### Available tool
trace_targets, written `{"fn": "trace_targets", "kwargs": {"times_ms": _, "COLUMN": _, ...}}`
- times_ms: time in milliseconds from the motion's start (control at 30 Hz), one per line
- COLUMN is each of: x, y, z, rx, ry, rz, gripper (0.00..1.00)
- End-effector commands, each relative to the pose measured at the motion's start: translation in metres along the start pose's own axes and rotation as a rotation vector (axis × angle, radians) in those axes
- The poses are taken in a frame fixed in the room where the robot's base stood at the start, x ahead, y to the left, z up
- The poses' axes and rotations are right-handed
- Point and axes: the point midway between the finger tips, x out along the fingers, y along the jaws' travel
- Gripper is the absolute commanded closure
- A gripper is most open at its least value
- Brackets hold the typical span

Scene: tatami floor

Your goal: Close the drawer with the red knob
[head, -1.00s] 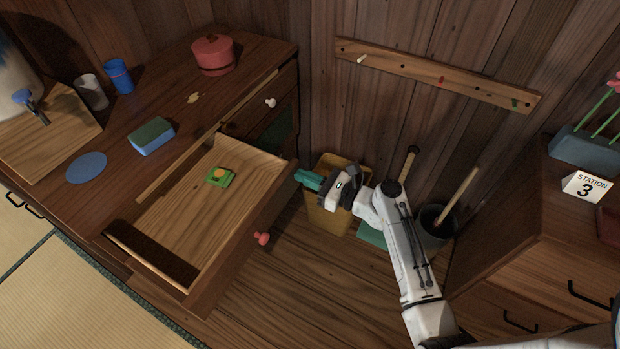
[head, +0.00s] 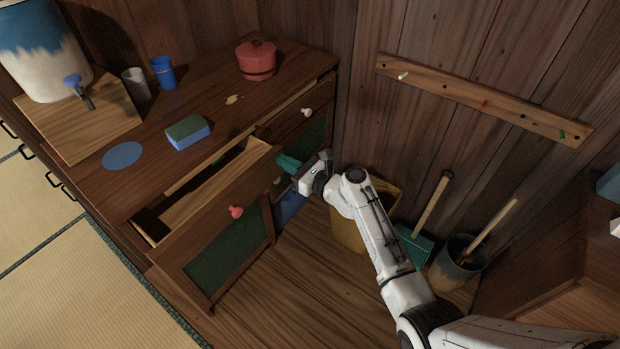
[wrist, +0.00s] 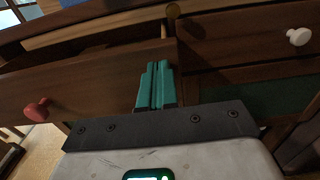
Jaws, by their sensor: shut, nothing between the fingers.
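The drawer with the red knob (head: 236,211) is partly pulled out of the dark wood cabinet. Its front (head: 207,217) stands out from the cabinet face, and a strip of its pale inside shows behind it. In the wrist view the red knob (wrist: 37,108) is at the left on the same drawer front (wrist: 95,82). My gripper (head: 286,163) is at the right end of that front. Its teal fingers (wrist: 155,86) are shut with nothing between them, and their tips overlap the front's right end; whether they touch it I cannot tell.
A blue sponge (head: 187,132), a red pot (head: 256,60) and a blue cup (head: 163,72) stand on the cabinet top. A yellow bin (head: 347,232), a dustpan (head: 414,244) and a bucket (head: 458,262) stand at the right.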

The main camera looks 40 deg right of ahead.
Motion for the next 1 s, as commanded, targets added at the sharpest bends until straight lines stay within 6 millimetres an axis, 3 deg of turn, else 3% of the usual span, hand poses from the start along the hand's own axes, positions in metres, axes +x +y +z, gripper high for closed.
{"fn": "trace_targets", "kwargs": {"times_ms": 100, "x": 0.033, "y": 0.001, "z": -0.004, "rx": 0.0, "ry": -0.002, "rz": 0.004, "gripper": 1.0}}
{"fn": "trace_targets", "kwargs": {"times_ms": 400, "x": 0.085, "y": 0.0, "z": -0.003, "rx": 0.001, "ry": -0.001, "rz": 0.001, "gripper": 1.0}}
{"fn": "trace_targets", "kwargs": {"times_ms": 633, "x": 0.102, "y": 0.0, "z": -0.001, "rx": 0.001, "ry": 0.0, "rz": 0.0, "gripper": 1.0}}
{"fn": "trace_targets", "kwargs": {"times_ms": 1000, "x": 0.107, "y": 0.0, "z": 0.002, "rx": 0.0, "ry": -0.003, "rz": -0.002, "gripper": 1.0}}
